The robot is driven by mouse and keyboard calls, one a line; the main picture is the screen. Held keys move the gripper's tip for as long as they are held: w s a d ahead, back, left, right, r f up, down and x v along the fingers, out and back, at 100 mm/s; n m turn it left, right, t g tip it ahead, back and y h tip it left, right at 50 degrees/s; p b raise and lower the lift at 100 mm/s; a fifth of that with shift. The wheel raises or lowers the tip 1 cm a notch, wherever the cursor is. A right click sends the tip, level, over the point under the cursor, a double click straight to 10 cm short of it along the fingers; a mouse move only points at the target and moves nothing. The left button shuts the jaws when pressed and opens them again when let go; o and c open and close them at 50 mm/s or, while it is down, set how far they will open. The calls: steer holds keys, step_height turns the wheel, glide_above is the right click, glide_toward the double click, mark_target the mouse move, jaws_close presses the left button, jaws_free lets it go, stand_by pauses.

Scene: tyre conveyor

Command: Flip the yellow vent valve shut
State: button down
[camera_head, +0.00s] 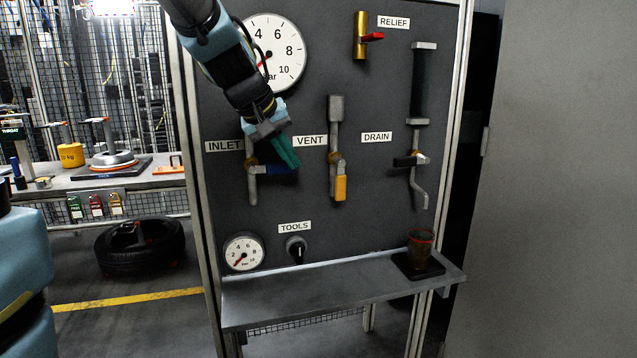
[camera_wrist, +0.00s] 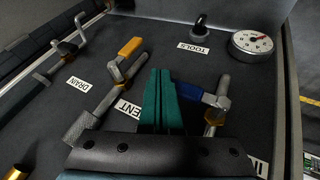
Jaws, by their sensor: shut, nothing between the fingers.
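The yellow vent valve handle (camera_head: 341,188) points down, roughly in line with its vertical pipe (camera_head: 335,130) on the dark panel, beside the VENT label (camera_head: 310,140). In the wrist view the yellow handle (camera_wrist: 130,46) lies to the left of my fingers, apart from them. My gripper (camera_head: 290,165) is shut and empty, its teal fingers in front of the inlet valve, up and left of the yellow handle. In the wrist view my fingertips (camera_wrist: 160,74) lie between the yellow handle and the blue inlet handle (camera_wrist: 189,91).
The blue inlet handle (camera_head: 283,169) sits crosswise close behind my fingers. The black drain handle (camera_head: 404,161) is to the right, and the red relief handle (camera_head: 373,37) is above. A shelf (camera_head: 320,297) below carries a cup (camera_head: 421,250). Space before the vent handle looks clear.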

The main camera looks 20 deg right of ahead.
mark_target(339, 178)
steer(key=w+d+f+p, duration=0.2)
steer(key=d+f+p, duration=0.1)
steer(key=d+f, duration=0.5)
steer(key=shift+w+d, duration=0.3)
steer(key=shift+d, duration=0.3)
steer(key=shift+f, duration=0.15)
